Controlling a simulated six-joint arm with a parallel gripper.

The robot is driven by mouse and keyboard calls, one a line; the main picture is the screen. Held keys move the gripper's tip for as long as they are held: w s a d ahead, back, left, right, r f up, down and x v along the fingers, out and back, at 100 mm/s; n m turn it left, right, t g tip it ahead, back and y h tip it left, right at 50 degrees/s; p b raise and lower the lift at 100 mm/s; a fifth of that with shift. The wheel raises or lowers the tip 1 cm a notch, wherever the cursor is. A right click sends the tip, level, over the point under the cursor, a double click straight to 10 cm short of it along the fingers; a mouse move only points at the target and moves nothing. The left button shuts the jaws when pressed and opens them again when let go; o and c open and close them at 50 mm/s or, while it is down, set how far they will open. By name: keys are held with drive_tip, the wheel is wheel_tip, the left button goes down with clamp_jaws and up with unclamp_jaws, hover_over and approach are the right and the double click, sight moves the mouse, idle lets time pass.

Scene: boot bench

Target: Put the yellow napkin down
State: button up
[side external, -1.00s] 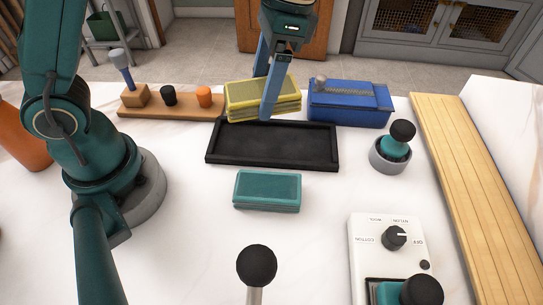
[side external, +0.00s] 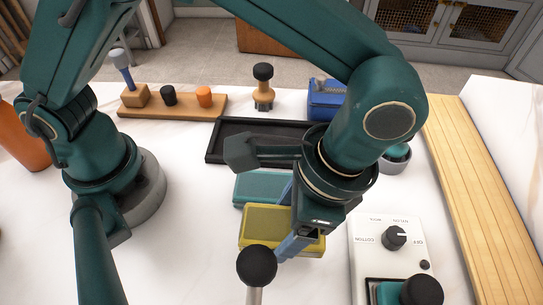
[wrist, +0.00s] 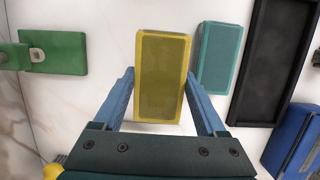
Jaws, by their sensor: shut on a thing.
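The yellow napkin (side external: 262,222) is a thick, folded-looking rectangular pad. My gripper (side external: 289,220) is shut on it, with a blue finger at each long side. In the wrist view the napkin (wrist: 162,62) lies lengthwise between the two fingers (wrist: 160,88). It is in front of the teal pad (side external: 258,187) in the side view and hides part of it. I cannot tell whether the napkin touches the white bench or hangs just above it.
The black tray (side external: 214,145) is behind the teal pad. A black ball knob (side external: 257,265) on a stem stands close in front of the napkin. A white dial box (side external: 372,228) is at right. A wooden rack (side external: 185,108) and blue box (side external: 326,100) stand behind.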

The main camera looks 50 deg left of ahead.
drive_tip(key=shift+s+d+f, duration=0.2)
drive_tip(key=shift+d, duration=0.15)
drive_tip(key=shift+f, duration=2.05)
drive_tip(key=shift+f, duration=0.15)
drive_tip(key=o, duration=1.3)
